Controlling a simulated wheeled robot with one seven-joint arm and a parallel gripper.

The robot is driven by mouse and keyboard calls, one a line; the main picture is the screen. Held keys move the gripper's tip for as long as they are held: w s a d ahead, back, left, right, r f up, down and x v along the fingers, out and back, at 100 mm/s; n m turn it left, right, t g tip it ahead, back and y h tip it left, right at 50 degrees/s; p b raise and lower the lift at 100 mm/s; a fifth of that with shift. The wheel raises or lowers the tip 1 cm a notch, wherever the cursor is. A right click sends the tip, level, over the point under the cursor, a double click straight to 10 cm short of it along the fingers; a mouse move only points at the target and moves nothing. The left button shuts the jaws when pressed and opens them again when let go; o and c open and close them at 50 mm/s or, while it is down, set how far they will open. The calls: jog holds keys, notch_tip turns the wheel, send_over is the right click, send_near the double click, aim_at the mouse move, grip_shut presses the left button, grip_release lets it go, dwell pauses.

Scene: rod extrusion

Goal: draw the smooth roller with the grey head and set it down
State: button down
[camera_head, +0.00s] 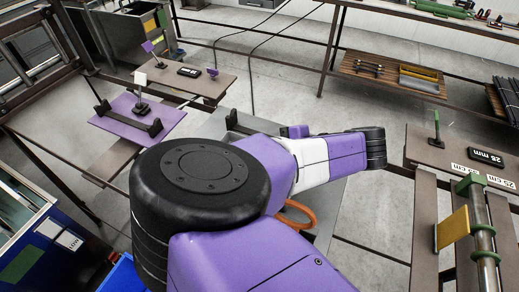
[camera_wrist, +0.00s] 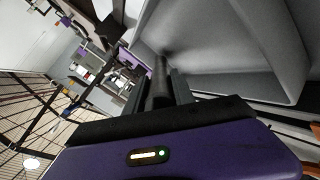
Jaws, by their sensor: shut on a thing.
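In the wrist view my gripper (camera_wrist: 160,92) is shut on a dark, smooth-looking cylinder (camera_wrist: 160,75), which runs away from the palm between the two dark fingers. It may be the roller, but I cannot tell the colour of its head. Its far end is hard to make out. In the head view my purple arm covers the gripper and what it holds.
A grey tray (camera_wrist: 215,50) lies close to the right of the fingers. In the head view a metal pipe with green bands (camera_head: 484,222) and a yellow plate (camera_head: 452,228) stand at right. A purple stand (camera_head: 125,122) is at left. Grey floor lies between.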

jog(key=c, duration=1)
grip_release()
jog(key=b+v, duration=0.1)
jog(key=v, duration=0.7)
jog(key=shift+b, duration=0.3)
